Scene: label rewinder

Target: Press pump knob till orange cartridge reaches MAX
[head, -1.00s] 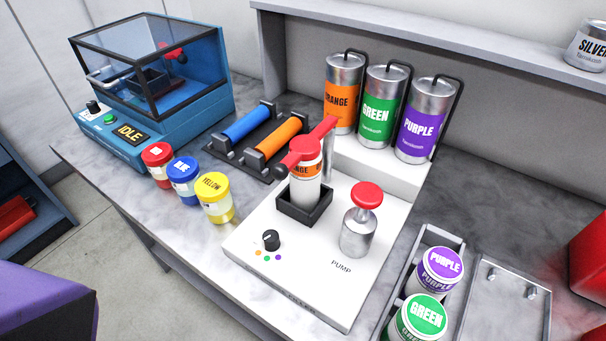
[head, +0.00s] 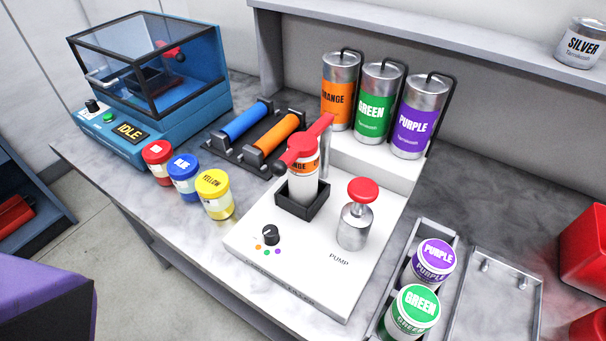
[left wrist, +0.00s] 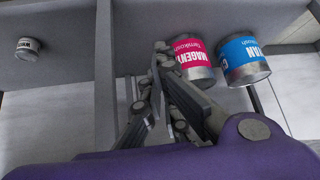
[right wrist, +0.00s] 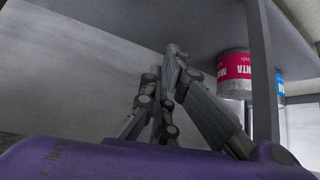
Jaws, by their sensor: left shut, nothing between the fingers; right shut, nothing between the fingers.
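The white pump base (head: 290,290) stands on the bench in the head view. Its red-topped pump knob (head: 362,191) stands up on a metal cylinder (head: 354,228) at the right of the base. The orange cartridge (head: 303,178) stands upright in a black square holder (head: 303,207) under a red lever (head: 305,145). Its fill level and any MAX mark cannot be made out. My left gripper (left wrist: 158,50) is shut and empty, seen only in the left wrist view. My right gripper (right wrist: 173,52) is shut and empty, seen only in the right wrist view. Both are away from the pump.
Orange (head: 338,92), green (head: 375,100) and purple (head: 413,120) canisters stand behind the pump. A tray (head: 458,235) with purple and green jars is at right. Red, blue and yellow jars (head: 215,192) stand at left. Magenta (left wrist: 192,62) and cyan cans appear near my left gripper.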

